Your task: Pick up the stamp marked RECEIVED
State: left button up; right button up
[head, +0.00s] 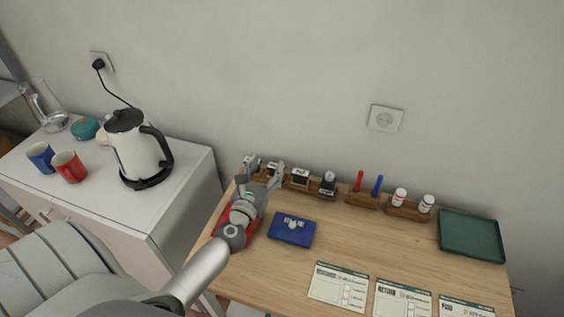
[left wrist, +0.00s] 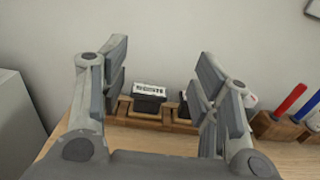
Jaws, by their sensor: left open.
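Several dark stamps stand in a wooden rack (head: 314,189) at the back of the desk. One stamp (left wrist: 149,92) with a white label shows between my left fingers in the left wrist view. Its lettering is too small to read surely. Another stamp (left wrist: 184,104) is partly hidden by the right-hand finger. In the head view, a stamp (head: 300,176) and another (head: 328,184) stand right of my gripper. My left gripper (head: 265,166) is open and empty at the rack's left end, its fingers apart from the labelled stamp. My right gripper is not in view.
A blue pad (head: 291,230) and a red pad (head: 222,218), partly covered by my arm, lie in front. Pen holder (head: 363,201), bottle rack (head: 408,211), green tray (head: 471,236) and forms (head: 338,287) lie rightward. A kettle (head: 138,150) stands on the left cabinet.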

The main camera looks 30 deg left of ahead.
pick_arm(q)
jog(key=f+b, duration=0.1)
jog(key=f, duration=0.1)
jog(key=b, duration=0.4)
send_near(271, 167)
jog(key=shift+w+d+f, duration=0.1)
jog(key=shift+w+d, duration=0.15)
jog(key=shift+w, duration=0.3)
jog(key=shift+w+d+f, duration=0.15)
jog(key=shift+w+d, duration=0.15)
jog(key=shift+w, duration=0.25)
jog(key=shift+p+x, duration=0.4)
jog(key=shift+x, duration=0.8)
jog(key=shift+w+a+r, duration=0.1)
jog(key=shift+w+r, duration=0.05)
jog(key=shift+w, duration=0.2)
jog(key=shift+x, duration=2.25)
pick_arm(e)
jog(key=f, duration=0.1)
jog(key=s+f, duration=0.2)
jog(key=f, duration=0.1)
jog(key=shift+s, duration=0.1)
pick_arm(q)
jog(key=c, duration=0.7)
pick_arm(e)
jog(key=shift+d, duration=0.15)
